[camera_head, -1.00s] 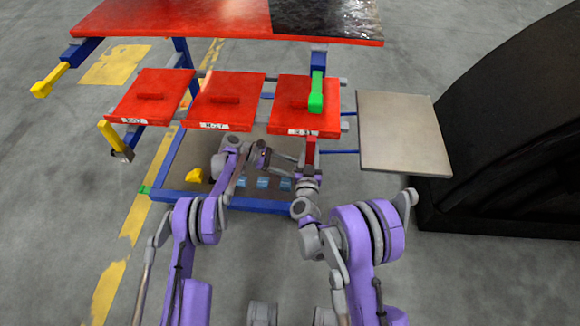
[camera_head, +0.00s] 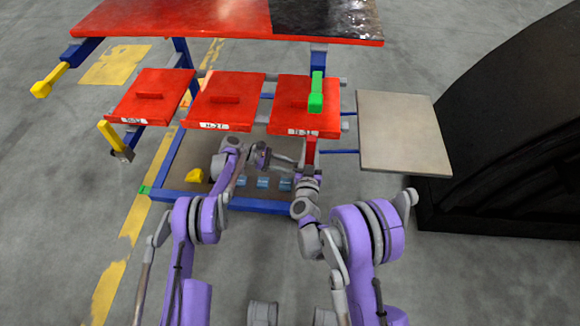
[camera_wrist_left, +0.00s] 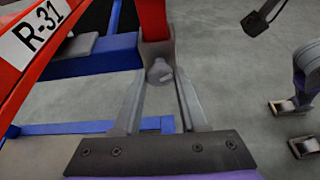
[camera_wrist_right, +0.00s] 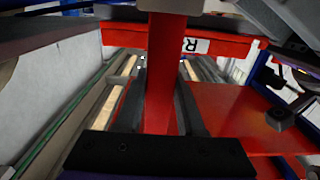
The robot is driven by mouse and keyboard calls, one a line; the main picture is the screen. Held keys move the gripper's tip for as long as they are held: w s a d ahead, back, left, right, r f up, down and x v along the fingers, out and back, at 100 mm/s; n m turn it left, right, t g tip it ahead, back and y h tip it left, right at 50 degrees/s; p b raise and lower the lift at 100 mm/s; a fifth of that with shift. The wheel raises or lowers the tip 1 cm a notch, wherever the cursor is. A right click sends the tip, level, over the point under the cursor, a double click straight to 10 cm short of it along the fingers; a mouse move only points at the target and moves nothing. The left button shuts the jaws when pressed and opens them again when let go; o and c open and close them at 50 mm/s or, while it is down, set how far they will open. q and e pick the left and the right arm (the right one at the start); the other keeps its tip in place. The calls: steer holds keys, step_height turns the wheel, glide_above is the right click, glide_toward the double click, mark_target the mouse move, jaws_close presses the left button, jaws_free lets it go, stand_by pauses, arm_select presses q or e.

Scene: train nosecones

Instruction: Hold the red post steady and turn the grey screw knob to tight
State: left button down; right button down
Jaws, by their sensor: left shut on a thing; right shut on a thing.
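The red post (camera_wrist_right: 165,70) hangs upright below the right red panel and runs between the fingers of my right gripper (camera_wrist_right: 163,85), which is shut on it. In the head view the post (camera_head: 311,147) shows as a short red piece under that panel. The grey screw knob (camera_wrist_left: 159,72) sits on a grey bracket (camera_wrist_left: 156,50) at the post's lower end. My left gripper (camera_wrist_left: 158,82) is shut on the knob, one finger on each side. In the head view the knob is too small to make out, and my left gripper (camera_head: 291,160) reaches in from the left.
A red-topped table (camera_head: 200,22) stands behind three red panels (camera_head: 225,100) on a blue frame (camera_head: 245,204). A green handle (camera_head: 316,95) stands above the right panel. A grey plate (camera_head: 403,130) and a large black object (camera_head: 520,130) are at the right. The floor in front is clear.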

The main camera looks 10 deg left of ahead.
arm_select(q)
steer(key=m+t+h, duration=0.1)
steer(key=m+t, duration=0.1)
steer(key=m, duration=0.4)
steer(key=m+t+h, duration=0.2)
steer(key=m, duration=0.5)
steer(key=f+m+t+h, duration=0.1)
steer(key=m+t+h, duration=0.1)
steer(key=m, duration=0.4)
steer(key=shift+s+t, duration=0.25)
steer(key=shift+t, duration=0.15)
steer(key=shift+m, duration=0.3)
stand_by(0.4)
steer(key=c, duration=0.5)
jaws_free()
